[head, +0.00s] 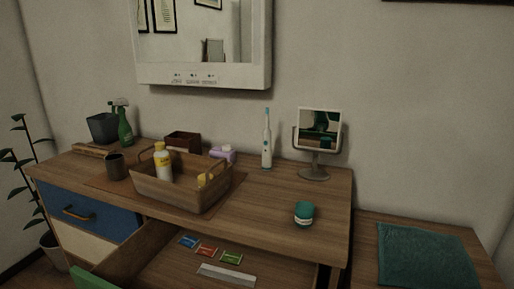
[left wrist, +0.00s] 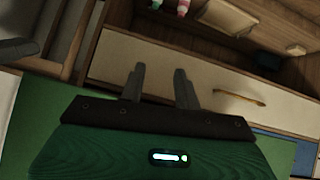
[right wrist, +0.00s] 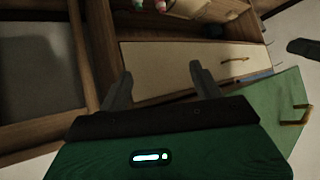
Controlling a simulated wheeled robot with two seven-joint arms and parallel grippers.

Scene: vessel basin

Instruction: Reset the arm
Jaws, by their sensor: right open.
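My left gripper (left wrist: 158,80) shows in the left wrist view with its two dark fingers apart and nothing between them. It is in front of a pale drawer front with a wooden handle (left wrist: 240,99). My right gripper (right wrist: 158,76) shows in the right wrist view with its fingers spread wide and empty. It also faces a pale panel (right wrist: 170,66) of the wooden cabinet. Neither gripper shows in the head view.
The wooden desk (head: 265,215) holds a basket (head: 180,192), an electric toothbrush (head: 267,140), a small mirror (head: 319,130) and a teal jar (head: 304,213). An open drawer (head: 180,272) holds small packets. A green panel with a handle (right wrist: 296,115) is near my right gripper.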

